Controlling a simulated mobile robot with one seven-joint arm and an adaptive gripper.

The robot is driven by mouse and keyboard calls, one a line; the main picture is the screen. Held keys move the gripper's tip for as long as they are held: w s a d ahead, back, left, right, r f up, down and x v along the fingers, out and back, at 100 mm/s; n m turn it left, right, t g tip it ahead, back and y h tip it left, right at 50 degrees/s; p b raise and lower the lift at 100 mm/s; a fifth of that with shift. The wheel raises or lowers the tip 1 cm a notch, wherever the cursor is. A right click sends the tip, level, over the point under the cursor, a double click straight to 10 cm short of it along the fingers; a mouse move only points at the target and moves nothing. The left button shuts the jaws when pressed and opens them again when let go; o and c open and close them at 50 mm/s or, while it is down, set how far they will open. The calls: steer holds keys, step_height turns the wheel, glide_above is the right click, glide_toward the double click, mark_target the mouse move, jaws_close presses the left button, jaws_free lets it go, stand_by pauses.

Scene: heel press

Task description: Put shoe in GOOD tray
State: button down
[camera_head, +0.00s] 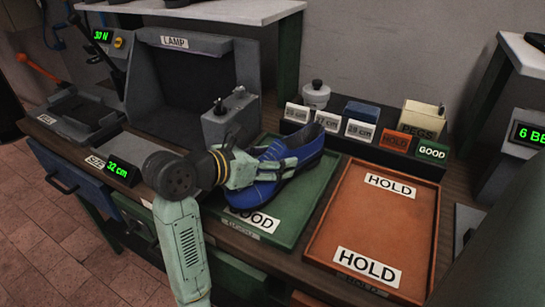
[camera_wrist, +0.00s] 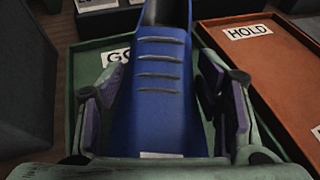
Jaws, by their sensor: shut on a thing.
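A blue shoe (camera_head: 304,152) is over the green GOOD tray (camera_head: 307,206) in the head view. My gripper (camera_head: 290,166) is shut on the shoe, with its fingers on either side. In the wrist view the blue shoe (camera_wrist: 160,85) lies between the two fingers of my gripper (camera_wrist: 165,110), its laced-looking ridged top facing the camera. The GOOD tray (camera_wrist: 88,60) shows around and beneath it. Whether the shoe's sole touches the tray floor I cannot tell. The arm and gripper hide part of the shoe and of the tray's left side.
The orange HOLD tray (camera_head: 385,225) is directly right of the green tray and empty. A rack of cards (camera_head: 360,131) stands behind. A grey LAMP box (camera_head: 190,75) and a small control box (camera_head: 229,115) stand to the left. A 32 cm display (camera_head: 118,167) sits at the front left.

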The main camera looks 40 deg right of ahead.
steer(key=shift+f+b, duration=0.55)
steer(key=shift+b, duration=0.05)
steer(key=shift+c, duration=2)
jaws_free()
